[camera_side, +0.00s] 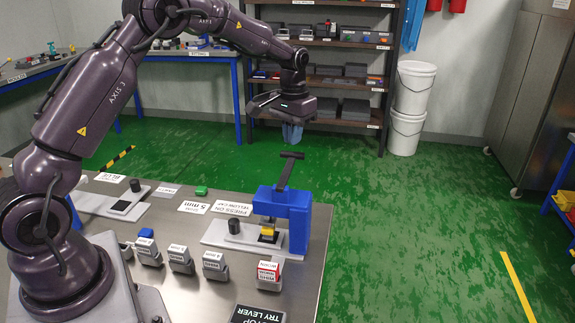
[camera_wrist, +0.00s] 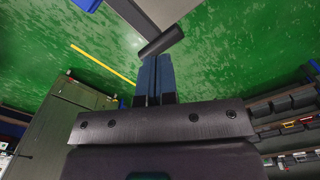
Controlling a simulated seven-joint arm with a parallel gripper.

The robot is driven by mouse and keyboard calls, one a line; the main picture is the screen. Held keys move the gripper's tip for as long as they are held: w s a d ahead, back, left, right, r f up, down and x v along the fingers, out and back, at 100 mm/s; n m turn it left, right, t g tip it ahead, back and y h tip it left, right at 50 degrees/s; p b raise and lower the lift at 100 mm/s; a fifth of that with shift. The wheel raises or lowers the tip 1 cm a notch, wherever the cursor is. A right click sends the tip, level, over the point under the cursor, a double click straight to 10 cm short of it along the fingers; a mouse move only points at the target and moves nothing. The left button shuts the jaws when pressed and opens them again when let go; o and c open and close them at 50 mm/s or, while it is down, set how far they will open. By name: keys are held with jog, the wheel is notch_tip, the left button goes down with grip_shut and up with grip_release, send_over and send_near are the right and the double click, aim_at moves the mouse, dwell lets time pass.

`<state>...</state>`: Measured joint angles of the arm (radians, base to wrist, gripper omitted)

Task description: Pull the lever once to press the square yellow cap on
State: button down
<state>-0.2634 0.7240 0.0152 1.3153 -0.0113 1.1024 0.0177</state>
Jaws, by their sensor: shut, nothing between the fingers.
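The blue press (camera_side: 292,212) stands on a light base plate near the right end of the bench. Its dark lever (camera_side: 285,174) points up, with a crossbar handle on top. The handle (camera_wrist: 160,41) also shows in the wrist view, by the fingertips. The yellow cap (camera_side: 267,232) sits low under the press head, partly hidden; its exact seating cannot be told. My gripper (camera_side: 292,140) points down just above the handle, with blue fingers shut together and empty. In the wrist view, the shut fingers (camera_wrist: 155,60) overlap the handle's near side; contact cannot be told.
A black knob (camera_side: 234,227) stands left of the press on its plate. Several small labelled grey containers (camera_side: 180,261) line the bench front, with a red-labelled one (camera_side: 268,274) near the press. A green block (camera_side: 201,190) lies behind. Space around the lever's top is clear.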

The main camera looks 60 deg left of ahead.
aim_at(292, 158)
jog(key=shift+f, duration=0.3)
dwell(0.4)
jog(key=shift+f, duration=2.8)
jog(key=shift+r, duration=3.55)
